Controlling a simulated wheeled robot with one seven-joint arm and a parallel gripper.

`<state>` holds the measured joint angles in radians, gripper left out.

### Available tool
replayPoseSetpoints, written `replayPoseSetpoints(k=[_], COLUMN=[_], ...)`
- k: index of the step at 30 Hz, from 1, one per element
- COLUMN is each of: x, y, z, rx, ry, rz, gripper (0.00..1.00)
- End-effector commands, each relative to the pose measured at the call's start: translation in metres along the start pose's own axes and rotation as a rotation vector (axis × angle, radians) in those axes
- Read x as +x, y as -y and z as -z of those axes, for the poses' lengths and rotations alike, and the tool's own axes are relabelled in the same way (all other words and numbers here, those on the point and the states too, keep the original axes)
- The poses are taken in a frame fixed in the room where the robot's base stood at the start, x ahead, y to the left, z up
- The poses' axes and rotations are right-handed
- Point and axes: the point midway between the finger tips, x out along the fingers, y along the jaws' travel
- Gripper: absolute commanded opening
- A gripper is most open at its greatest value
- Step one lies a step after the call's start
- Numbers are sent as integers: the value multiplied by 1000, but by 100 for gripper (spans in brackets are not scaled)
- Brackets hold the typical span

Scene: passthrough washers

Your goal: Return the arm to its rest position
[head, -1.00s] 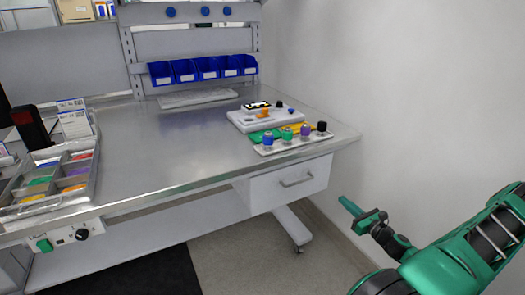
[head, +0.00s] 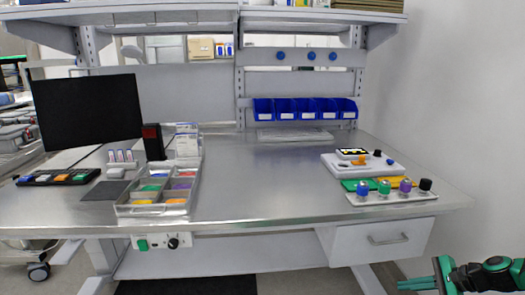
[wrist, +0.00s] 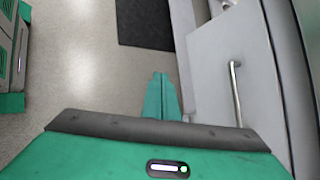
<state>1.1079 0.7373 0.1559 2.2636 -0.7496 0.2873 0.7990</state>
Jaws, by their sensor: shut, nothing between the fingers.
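My gripper (head: 418,284) shows at the lower right of the head view, in front of the bench and below its top, close to the drawer at the right end. Its green fingers are shut and hold nothing. In the wrist view the shut fingers (wrist: 162,97) point over the grey floor, to the left of the drawer front and its handle. Part of my green arm shows at the right edge of the head view; the rest of it is out of the picture.
The metal workbench (head: 250,200) has a drawer (head: 375,240) with a bar handle near my gripper. A sorting tray (head: 125,208), a monitor (head: 88,112), blue bins (head: 305,109) and a white fixture plate (head: 395,196) stand on or above it. A white wall is at right.

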Motion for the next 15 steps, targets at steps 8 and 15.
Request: replayPoseSetpoints(k=[8, 15], x=[-36, -81], y=[-18, -31], z=[-44, -83], rx=[-299, -511], ry=[-114, -195], rz=[-281, -480], gripper=[0, 0])
